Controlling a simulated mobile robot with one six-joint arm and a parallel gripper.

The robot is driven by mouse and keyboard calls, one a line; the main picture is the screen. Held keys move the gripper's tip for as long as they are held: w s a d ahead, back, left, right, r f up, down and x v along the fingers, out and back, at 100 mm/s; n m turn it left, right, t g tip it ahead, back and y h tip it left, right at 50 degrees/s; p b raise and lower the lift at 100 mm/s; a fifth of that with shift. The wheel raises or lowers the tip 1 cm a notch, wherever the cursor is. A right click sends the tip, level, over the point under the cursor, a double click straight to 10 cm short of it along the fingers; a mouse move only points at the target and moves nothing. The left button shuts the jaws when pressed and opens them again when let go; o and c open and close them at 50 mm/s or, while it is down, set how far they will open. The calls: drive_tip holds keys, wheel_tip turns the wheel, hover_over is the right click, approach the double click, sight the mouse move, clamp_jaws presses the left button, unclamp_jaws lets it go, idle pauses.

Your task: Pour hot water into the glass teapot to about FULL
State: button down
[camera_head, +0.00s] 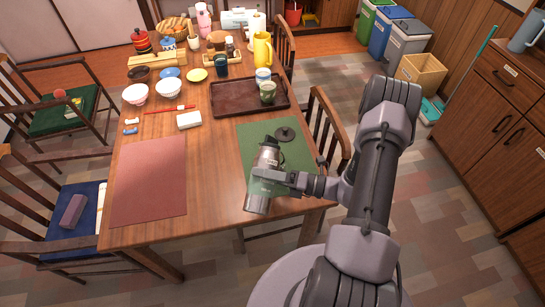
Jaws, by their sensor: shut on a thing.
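A dark round lid (285,134) lies on the mat just beyond. I cannot clearly pick out the glass teapot; a see-through, greenish patch beside my gripper may be part of it. Whether water is flowing, and any water level, cannot be seen.
A dark brown tray (232,108) with two cups stands beyond the mat. A yellow pitcher (262,50), bowls and jars crowd the far end. A red-brown mat (149,180) lies bare at left. Chairs stand along both sides; one chair (328,125) is close to my arm.

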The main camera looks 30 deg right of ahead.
drive_tip(key=shift+m, duration=0.6)
idle(0.7)
drive_tip(key=shift+w+d+f+m, duration=0.15)
drive_tip(key=shift+w+d+m, duration=0.3)
drive_tip(key=shift+m, duration=0.35)
idle(3.1)
drive_tip(key=shift+w+r+m+p, duration=0.1)
drive_tip(key=shift+r+m+p, duration=0.45)
drive_tip(key=shift+m+p, duration=0.25)
idle(2.1)
